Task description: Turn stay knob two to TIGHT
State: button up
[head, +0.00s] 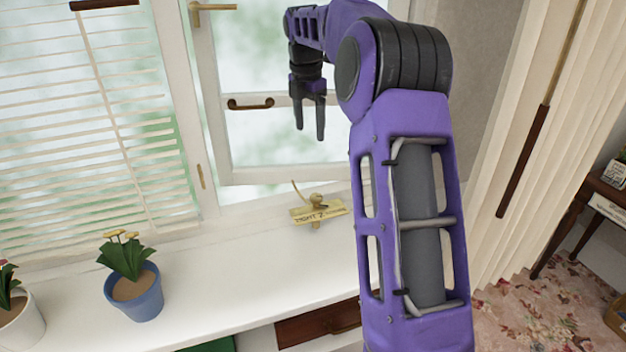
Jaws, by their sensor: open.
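The brass stay knob (316,200) stands on the white window sill, below the open casement window. A brass label plate (318,213) sits at its base, with lettering that seems to read "TIGHT 2" and more that is too small to read. A thin curved brass rod rises to the left of the knob. My gripper (310,137) points down with its two dark fingers apart and empty. In the picture it is above the knob, in front of the window pane, and not touching the knob. Which way the knob is turned cannot be told.
The casement window (268,150) stands open, with a brown handle (250,104) on its frame. A blue flower pot (136,295) and a white pot (22,322) stand on the sill (230,275) at left. Blinds (80,120) cover the left window. The sill between is clear.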

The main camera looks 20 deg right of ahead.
aim_at(316, 196)
jog(key=shift+g+y, duration=0.5)
jog(key=shift+g, duration=0.1)
jog(key=f+b, duration=0.1)
jog(key=f, duration=0.5)
jog(key=s+f+b, duration=0.1)
jog(key=f, duration=0.5)
jog(key=s+d+f+b, duration=0.1)
jog(key=f, duration=0.5)
jog(key=shift+f, duration=0.15)
grip_shut()
